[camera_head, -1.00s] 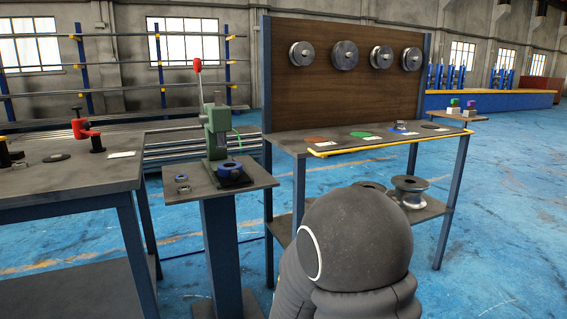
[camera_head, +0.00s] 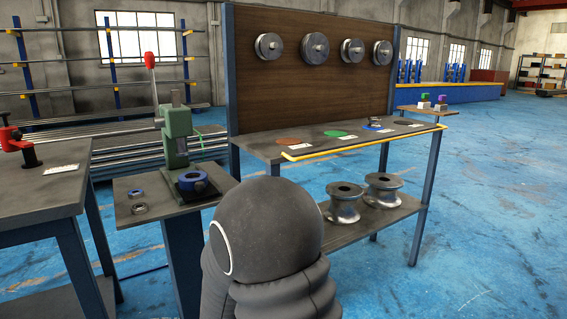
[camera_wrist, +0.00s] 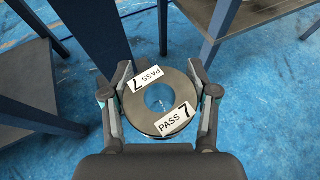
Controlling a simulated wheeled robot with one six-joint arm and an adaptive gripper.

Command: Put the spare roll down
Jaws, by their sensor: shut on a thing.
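The roll in my gripper (camera_wrist: 160,76) is a grey metal ring with a central hole and two white "PASS 7" labels. In the wrist view, the two fingers are shut on this spare roll (camera_wrist: 136,108) from left and right. Blue floor shows through its hole, and table legs stand beyond it. In the head view my own dark arm hides the gripper and the held roll. Two similar metal rolls, a left one (camera_head: 344,207) and a right one (camera_head: 384,192), stand on the rack's lower shelf (camera_head: 404,207).
The rack's upper top (camera_head: 300,152) has a yellow front edge and orange, green, blue and dark round marks. Several discs hang on its brown backboard (camera_head: 290,90). A green press (camera_head: 177,132) on a pedestal stands left of the rack. Open blue floor (camera_head: 480,220) lies right.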

